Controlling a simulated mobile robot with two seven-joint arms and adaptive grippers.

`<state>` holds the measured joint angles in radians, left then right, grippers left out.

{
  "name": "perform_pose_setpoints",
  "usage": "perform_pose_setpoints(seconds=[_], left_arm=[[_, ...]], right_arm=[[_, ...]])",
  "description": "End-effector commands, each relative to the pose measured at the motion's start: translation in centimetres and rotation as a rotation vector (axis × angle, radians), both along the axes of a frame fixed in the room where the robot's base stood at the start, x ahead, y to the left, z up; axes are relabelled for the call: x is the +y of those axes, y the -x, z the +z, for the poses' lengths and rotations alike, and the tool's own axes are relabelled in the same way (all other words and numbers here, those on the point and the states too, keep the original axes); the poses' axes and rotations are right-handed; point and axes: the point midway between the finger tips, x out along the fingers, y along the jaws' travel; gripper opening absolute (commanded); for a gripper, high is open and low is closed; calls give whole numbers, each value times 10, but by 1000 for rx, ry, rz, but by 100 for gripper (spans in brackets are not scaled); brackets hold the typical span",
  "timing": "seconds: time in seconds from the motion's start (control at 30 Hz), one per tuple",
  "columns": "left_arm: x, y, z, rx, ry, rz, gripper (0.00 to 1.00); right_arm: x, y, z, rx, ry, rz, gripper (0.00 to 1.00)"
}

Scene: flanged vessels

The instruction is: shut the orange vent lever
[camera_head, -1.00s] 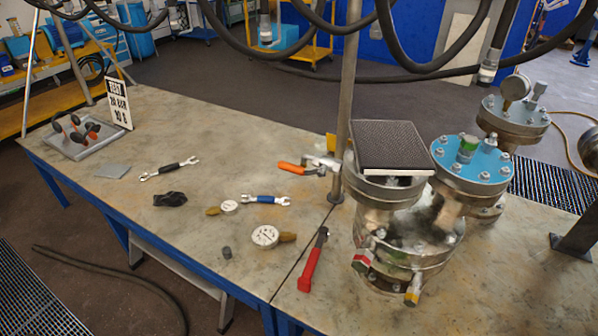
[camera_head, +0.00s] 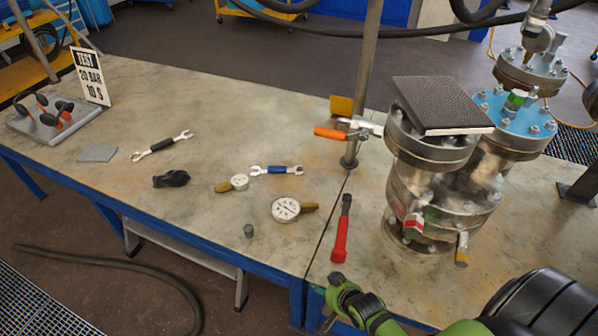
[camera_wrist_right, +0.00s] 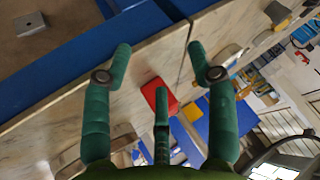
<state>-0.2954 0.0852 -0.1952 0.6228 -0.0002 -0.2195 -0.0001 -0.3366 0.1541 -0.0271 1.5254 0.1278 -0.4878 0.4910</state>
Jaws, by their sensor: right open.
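The orange vent lever (camera_head: 329,133) sticks out to the left from a metal valve on the upright pipe (camera_head: 364,90). It lies roughly level, above the workbench top. My right gripper (camera_head: 333,300) is at the bottom of the head view, at the bench's front edge, below and well apart from the lever. In the wrist view its green fingers (camera_wrist_right: 158,50) are spread with nothing between their tips. I cannot make out the lever for certain in the wrist view. My left gripper is not in view.
Flanged vessels (camera_head: 440,205) stand right of the pipe, with a dark gridded plate (camera_head: 438,103) on top. A red-handled tool (camera_head: 341,230) lies between my right gripper and the lever. Gauges (camera_head: 286,209) and wrenches (camera_head: 277,170) lie to the left.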

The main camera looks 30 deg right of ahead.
Motion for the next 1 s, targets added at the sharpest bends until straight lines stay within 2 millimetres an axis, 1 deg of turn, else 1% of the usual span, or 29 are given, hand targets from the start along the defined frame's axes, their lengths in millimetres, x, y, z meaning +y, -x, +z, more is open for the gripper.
perform_pose_setpoints(seconds=[0.03, 0.07, 0.1, 0.17, 0.2, 0.27, 0.3, 0.37, 0.4, 0.5, 0.6, 0.67, 0.77, 1.0], left_arm=[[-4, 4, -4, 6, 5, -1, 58], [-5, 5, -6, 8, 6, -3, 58], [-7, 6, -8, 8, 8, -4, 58], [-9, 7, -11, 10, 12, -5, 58], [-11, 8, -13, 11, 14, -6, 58], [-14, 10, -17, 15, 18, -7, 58], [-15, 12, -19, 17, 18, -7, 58], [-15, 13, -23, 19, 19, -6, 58], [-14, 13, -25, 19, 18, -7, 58], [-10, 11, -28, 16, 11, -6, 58], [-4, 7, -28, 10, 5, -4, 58], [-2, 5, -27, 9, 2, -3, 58], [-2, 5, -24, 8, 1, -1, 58], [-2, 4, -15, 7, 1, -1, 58]], right_arm=[[-8, -20, 19, -72, -42, -57, 58], [-14, -32, 32, -117, -73, -94, 58], [-20, -47, 51, -179, -116, -140, 58], [-31, -69, 84, -283, -193, -211, 58], [-39, -84, 109, -357, -252, -257, 58], [-50, -103, 151, -476, -352, -319, 58], [-57, -114, 181, -557, -426, -354, 58], [-67, -125, 227, -674, -543, -394, 58], [-72, -130, 255, -744, -619, -412, 58], [-81, -133, 311, -871, -772, -429, 58], [-84, -133, 340, -932, -856, -429, 58], [-85, -135, 348, -947, -880, -430, 58], [-86, -145, 352, -951, -887, -430, 58], [-89, -182, 356, -949, -882, -429, 58]])
